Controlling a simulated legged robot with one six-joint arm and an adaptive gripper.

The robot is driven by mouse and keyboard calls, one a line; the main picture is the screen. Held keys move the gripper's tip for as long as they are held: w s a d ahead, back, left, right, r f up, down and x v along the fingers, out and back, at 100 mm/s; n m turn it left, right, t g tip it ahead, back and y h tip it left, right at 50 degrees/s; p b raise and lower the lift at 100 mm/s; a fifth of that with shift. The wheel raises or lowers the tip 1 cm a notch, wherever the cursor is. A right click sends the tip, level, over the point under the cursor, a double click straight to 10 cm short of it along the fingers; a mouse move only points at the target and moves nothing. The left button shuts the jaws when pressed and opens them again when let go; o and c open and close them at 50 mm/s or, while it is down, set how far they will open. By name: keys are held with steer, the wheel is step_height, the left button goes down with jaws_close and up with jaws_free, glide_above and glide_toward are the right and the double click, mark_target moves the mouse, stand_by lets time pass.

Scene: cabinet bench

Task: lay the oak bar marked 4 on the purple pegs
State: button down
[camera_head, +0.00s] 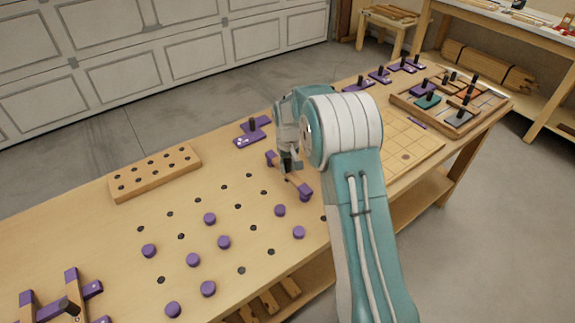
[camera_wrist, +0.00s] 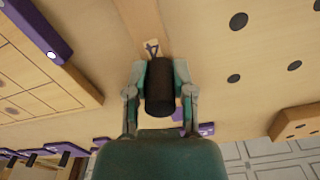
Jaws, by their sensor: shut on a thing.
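My gripper (camera_head: 288,163) is shut on the black knob (camera_wrist: 160,90) of an oak bar (camera_head: 294,179) with purple end blocks. In the wrist view a tag reading 4 shows on this oak bar (camera_wrist: 152,47), just beyond the knob. The bar is over the bench; I cannot tell how high it is. Several round purple pegs stand on the bench to the left of and in front of it, such as the near peg (camera_head: 279,210), another peg (camera_head: 299,232) and a farther-left peg (camera_head: 210,218). Nothing visible rests on these pegs.
Dark holes dot the bench top (camera_head: 120,230). A drilled oak block (camera_head: 155,173) lies at the back left. A purple piece with a black knob (camera_head: 252,134) stands behind my gripper. A gridded board (camera_head: 410,145) and a knobbed tray (camera_head: 400,97) lie right; a purple-and-oak assembly (camera_head: 92,290) is front left.

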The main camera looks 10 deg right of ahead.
steer(key=shift+f, duration=0.5)
stand_by(0.9)
steer(key=shift+c, duration=2)
jaws_free()
steer(key=o, duration=0.4)
steer(key=shift+r, duration=4.05)
